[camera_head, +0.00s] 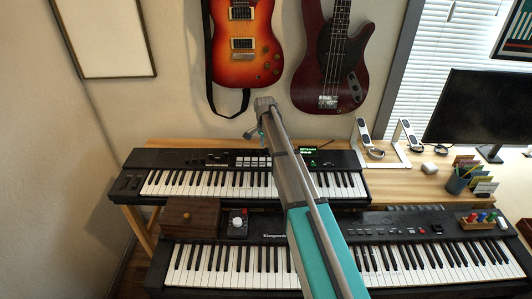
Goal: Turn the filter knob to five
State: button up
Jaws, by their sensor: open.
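A small dark box with a round knob (237,222) stands on the left end of the front keyboard, beside a brown wooden box. My arm reaches up across the middle of the view from the bottom. My gripper (256,120) is at the arm's far end, above the rear keyboard and well apart from the knob. It is open and appears empty, though its fingers show only small and partly hidden.
The rear keyboard (215,182) and front keyboard (430,258) sit one before the other. The wooden box (191,217) is just left of the knob. Two guitars hang on the wall behind. A monitor (482,112) and pen cup (456,182) are at the right.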

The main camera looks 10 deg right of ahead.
jog(key=shift+f+b, duration=0.3)
jog(key=shift+f, duration=0.15)
grip_shut()
